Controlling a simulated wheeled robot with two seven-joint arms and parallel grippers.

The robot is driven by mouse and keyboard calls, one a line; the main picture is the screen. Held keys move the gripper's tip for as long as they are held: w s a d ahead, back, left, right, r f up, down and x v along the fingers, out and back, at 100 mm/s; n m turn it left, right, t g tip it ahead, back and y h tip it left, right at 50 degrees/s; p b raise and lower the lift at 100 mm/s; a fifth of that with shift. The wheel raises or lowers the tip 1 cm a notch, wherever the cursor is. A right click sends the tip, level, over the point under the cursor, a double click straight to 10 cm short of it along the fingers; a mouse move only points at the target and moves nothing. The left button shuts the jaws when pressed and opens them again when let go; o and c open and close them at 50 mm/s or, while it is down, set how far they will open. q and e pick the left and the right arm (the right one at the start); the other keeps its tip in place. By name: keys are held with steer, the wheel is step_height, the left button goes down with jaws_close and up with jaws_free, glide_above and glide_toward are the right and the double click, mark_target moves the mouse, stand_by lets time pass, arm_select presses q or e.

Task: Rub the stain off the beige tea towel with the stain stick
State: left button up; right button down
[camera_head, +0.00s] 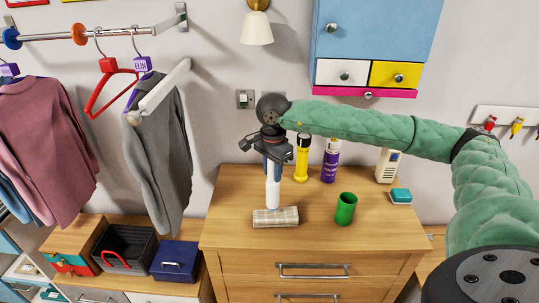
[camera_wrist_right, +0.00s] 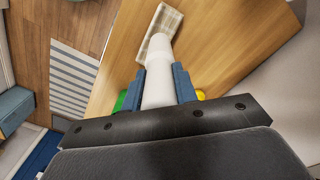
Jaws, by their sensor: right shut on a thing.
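My right gripper (camera_head: 273,160) is shut on a white stick, the stain stick (camera_head: 272,190), holding it upright above the dresser top. The stick also shows between the blue fingers of my right gripper in the right wrist view (camera_wrist_right: 159,85). The beige checked tea towel (camera_head: 276,218) lies folded near the dresser's front edge, just below the stick's lower end. In the right wrist view the towel (camera_wrist_right: 162,25) shows beyond the stick's tip. I cannot tell whether the tip touches it. No stain is visible. My left gripper is not in view.
On the wooden dresser (camera_head: 225,205) stand a green cup (camera_head: 345,209), a yellow torch (camera_head: 301,160), a purple spray can (camera_head: 330,162), a white box (camera_head: 387,166) and a teal-topped item (camera_head: 400,196). Blue cabinet (camera_head: 375,35) hangs above. Clothes hang at left.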

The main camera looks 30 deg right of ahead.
steer(key=shift+s+d+r, duration=0.1)
steer(key=shift+s+r, duration=0.05)
steer(key=shift+r, duration=0.7)
step_height(320, 180, up, 2)
steer(key=shift+r+p, duration=0.1)
steer(key=shift+p, duration=0.2)
steer(key=shift+r, duration=1.15)
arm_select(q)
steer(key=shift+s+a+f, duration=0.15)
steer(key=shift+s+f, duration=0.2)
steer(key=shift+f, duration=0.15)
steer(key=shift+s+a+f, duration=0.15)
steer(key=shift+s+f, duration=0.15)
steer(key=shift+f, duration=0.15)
